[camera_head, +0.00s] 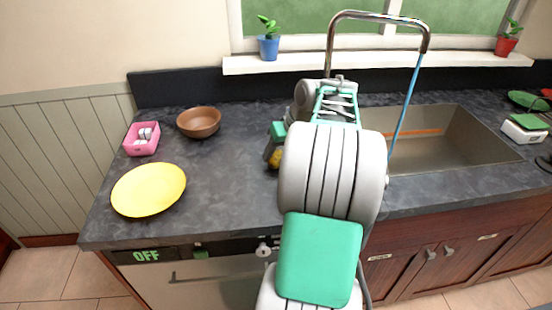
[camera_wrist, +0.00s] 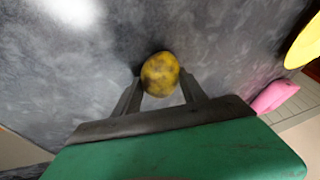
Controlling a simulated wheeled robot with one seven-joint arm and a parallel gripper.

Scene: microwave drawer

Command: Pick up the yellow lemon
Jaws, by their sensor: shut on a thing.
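The yellow lemon (camera_wrist: 160,75), with dark brown patches, is between the two fingertips of my gripper (camera_wrist: 160,90) in the wrist view. The fingers are shut on it, one on each side. In the head view, a small part of the lemon (camera_head: 275,158) shows beside my arm, over the dark countertop (camera_head: 232,185). My arm hides most of the gripper (camera_head: 272,150) there. I cannot tell whether the lemon touches the counter.
A yellow plate (camera_head: 148,190), a pink container (camera_head: 141,139) and a brown bowl (camera_head: 199,122) stand on the left of the counter. The sink (camera_head: 450,140) and its tall faucet (camera_head: 330,45) lie to the right and behind my arm. Counter between plate and gripper is clear.

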